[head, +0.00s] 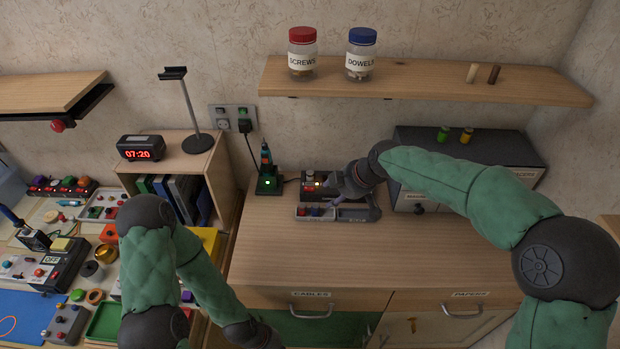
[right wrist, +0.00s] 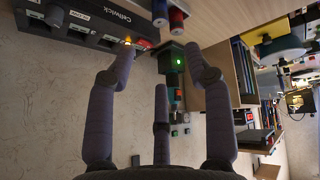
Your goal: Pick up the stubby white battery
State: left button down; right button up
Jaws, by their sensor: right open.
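I cannot make out the stubby white battery for certain in either view. The dark battery charger (head: 312,188), with an orange light, stands on the wooden counter; it also shows in the right wrist view (right wrist: 113,22), labelled Cellwick. Red and blue cylinders lie in a small grey tray (head: 302,213) in front of it. My right gripper (head: 332,199) hangs beside the charger and tray, its fingers partly covering them. In the right wrist view its fingers (right wrist: 160,70) are spread apart with nothing between them. The left arm reaches down at the bottom; its fingers are out of view.
A dark drawer box (head: 480,154) bearing a green and a yellow cylinder stands at right. A shelf (head: 420,84) with two jars hangs above. The front counter is clear.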

jog(key=shift+o, duration=0.3)
jog(key=p, duration=2.8)
send_near(310, 172)
jog(key=a+f, duration=0.1)
jog(key=shift+x, duration=1.4)
jog(key=shift+w+a+f+p, duration=0.1)
jog(key=shift+w+f+p, duration=0.25)
jog(key=shift+f, duration=0.2)
jog(key=shift+w+a+f+p, duration=0.1)
jog(key=shift+w+f+p, duration=0.25)
jog(key=shift+f, duration=0.2)
jog(key=shift+x, duration=1.2)
grip_shut()
